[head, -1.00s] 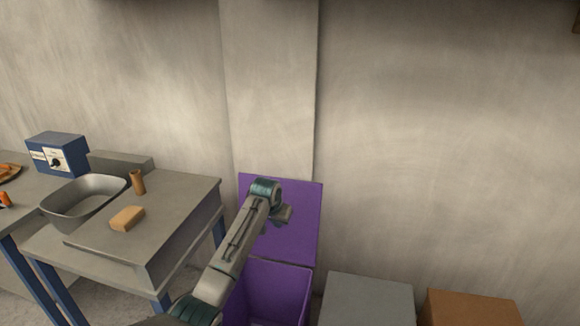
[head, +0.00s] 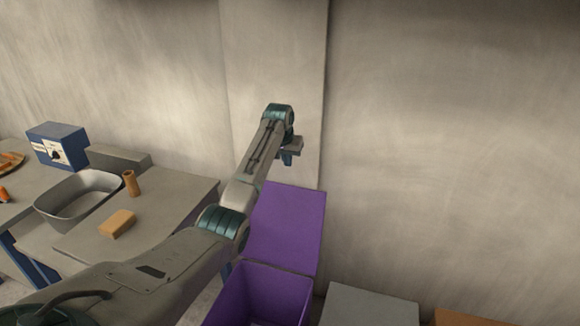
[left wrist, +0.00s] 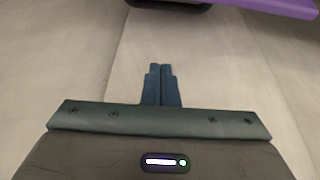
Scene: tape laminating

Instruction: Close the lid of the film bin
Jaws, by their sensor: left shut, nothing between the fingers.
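The purple film bin (head: 262,292) stands on the floor against the wall, and its inside shows from above. Its purple lid (head: 287,228) is open, standing nearly upright at the back of the bin. A purple edge, likely the lid (left wrist: 275,6), shows at the top right of the left wrist view. My left gripper (head: 287,160) is above the lid's top edge, in front of the pale pillar, apart from the lid. Its blue fingers also show in the left wrist view (left wrist: 161,72), together and empty. My right gripper is out of view.
A grey box (head: 368,306) and an orange-brown box (head: 470,318) stand right of the bin. Left is a table (head: 165,205) with a grey basin (head: 78,194), a tan block (head: 117,224), a brown cylinder (head: 130,183) and a blue device (head: 58,146).

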